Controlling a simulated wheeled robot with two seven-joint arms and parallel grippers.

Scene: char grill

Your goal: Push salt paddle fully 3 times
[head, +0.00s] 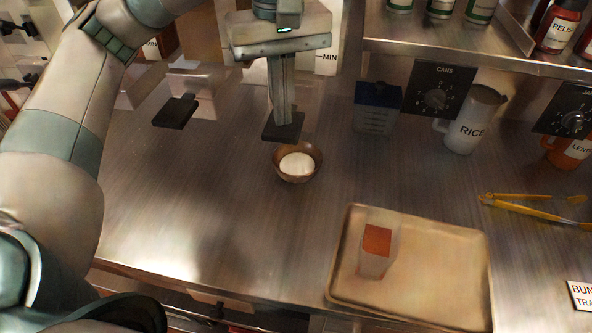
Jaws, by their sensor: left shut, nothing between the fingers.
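My left gripper (283,117) points down at the top centre, its fingers shut and empty. Its fingertips are at a dark paddle (296,131) that sticks out below a dispenser (327,58) marked MIN; whether they press on it I cannot tell. The gripper hides much of this dispenser and part of the paddle. A small brown bowl (288,176) with white contents stands just below the paddle. A second dark paddle (176,112) sticks out further left, under another dispenser. No salt label is readable. My right gripper is not in view.
A shelf (450,42) overhangs the back right. The counter left of the bowl is clear.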

